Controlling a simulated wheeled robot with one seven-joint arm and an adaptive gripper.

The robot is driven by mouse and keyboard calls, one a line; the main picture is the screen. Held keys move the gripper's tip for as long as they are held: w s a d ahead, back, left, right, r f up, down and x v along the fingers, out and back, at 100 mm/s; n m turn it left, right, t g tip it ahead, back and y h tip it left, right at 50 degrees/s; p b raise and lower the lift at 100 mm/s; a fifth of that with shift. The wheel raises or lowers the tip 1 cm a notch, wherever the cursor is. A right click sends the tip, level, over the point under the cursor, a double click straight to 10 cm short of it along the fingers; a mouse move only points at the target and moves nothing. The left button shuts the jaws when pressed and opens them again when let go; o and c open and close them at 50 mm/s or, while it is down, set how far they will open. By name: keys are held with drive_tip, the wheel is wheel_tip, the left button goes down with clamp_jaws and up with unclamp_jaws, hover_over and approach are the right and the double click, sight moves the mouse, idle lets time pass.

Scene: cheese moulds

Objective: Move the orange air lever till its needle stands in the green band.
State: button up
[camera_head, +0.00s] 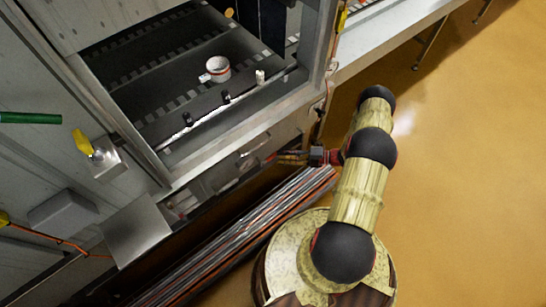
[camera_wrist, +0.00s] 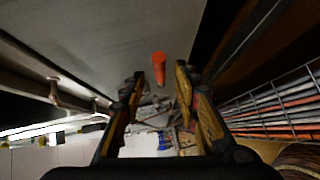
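The orange lever (camera_wrist: 158,66) shows in the wrist view as a short upright orange piece against a grey panel. It lies just beyond and between the fingertips of my gripper (camera_wrist: 160,82). The two fingers are apart, with a gap between them and nothing clearly held. In the head view, my gripper (camera_head: 292,157) points left at the lower front of the machine, below the belt frame. The lever cannot be made out there. No needle, gauge or green band can be made out clearly in either view.
A yellow handle (camera_head: 83,142) sits on a grey box at left. Striped pipes or cables (camera_head: 245,230) run below my gripper. Open tan floor (camera_head: 470,170) lies at right.

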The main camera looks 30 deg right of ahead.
sight(273, 156)
drive_tip(key=shift+b+x, duration=0.4)
drive_tip(key=shift+x, duration=2.2)
drive_tip(key=c, duration=0.3)
drive_tip(key=c, duration=0.4)
clamp_jaws()
